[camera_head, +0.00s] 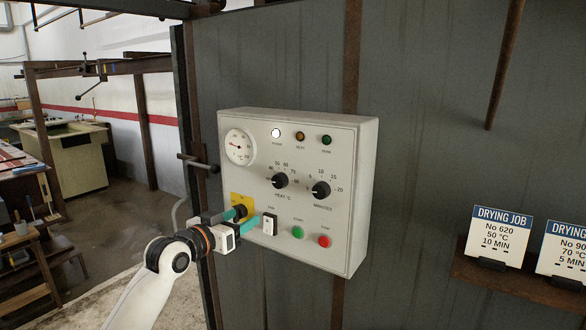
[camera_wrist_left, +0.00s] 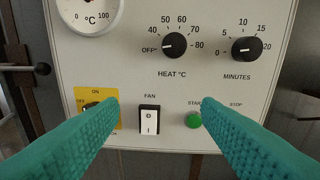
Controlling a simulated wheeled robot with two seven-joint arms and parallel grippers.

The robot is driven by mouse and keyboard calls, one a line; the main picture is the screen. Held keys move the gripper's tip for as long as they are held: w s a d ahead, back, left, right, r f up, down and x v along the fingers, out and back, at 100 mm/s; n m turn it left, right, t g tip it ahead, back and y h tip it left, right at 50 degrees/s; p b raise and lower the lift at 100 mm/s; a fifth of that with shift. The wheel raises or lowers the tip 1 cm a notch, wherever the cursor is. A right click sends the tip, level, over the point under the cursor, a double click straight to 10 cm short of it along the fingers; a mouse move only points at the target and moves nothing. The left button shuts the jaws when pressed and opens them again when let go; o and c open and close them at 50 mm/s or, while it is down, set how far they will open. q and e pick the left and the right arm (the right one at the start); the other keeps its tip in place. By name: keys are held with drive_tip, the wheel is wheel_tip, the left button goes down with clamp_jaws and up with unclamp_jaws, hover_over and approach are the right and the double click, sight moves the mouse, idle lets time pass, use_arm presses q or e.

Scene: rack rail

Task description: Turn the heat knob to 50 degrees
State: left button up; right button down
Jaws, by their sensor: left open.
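The heat knob (camera_head: 280,181) is a round black knob on the light grey control box (camera_head: 355,200). In the left wrist view the heat knob (camera_wrist_left: 174,45) sits inside a scale from OFF through 40, 50, 60 and 70 to 80. Its white mark appears to point left, toward OFF. My left gripper (camera_head: 249,217) is open, with teal fingers in front of the lower left of the box. In the left wrist view the open fingers (camera_wrist_left: 160,104) are below the heat knob, apart from it, with nothing held between them. My right gripper is not in view.
The minutes knob (camera_wrist_left: 247,49) is right of the heat knob. A yellow-plated switch (camera_wrist_left: 97,107), partly hidden by a finger, the fan switch (camera_wrist_left: 149,120), green start button (camera_head: 298,232) and red stop button (camera_head: 324,241) are below. A drying job card (camera_head: 497,236) reads 50 °C.

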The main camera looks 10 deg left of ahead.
use_arm(q)
approach(277, 182)
drive_tip(key=v, duration=0.3)
drive_tip(key=shift+m+h, duration=0.4)
drive_tip(key=p+x, duration=0.2)
drive_tip(key=x, duration=0.3)
drive_tip(key=p+x, duration=0.2)
drive_tip(key=x, duration=0.3)
drive_tip(key=shift+w+a+f, duration=0.1)
drive_tip(key=shift+w+a, duration=0.1)
drive_tip(key=shift+w+d+f, duration=0.1)
drive_tip(key=shift+w+d, duration=0.1)
drive_tip(key=shift+w, duration=0.4)
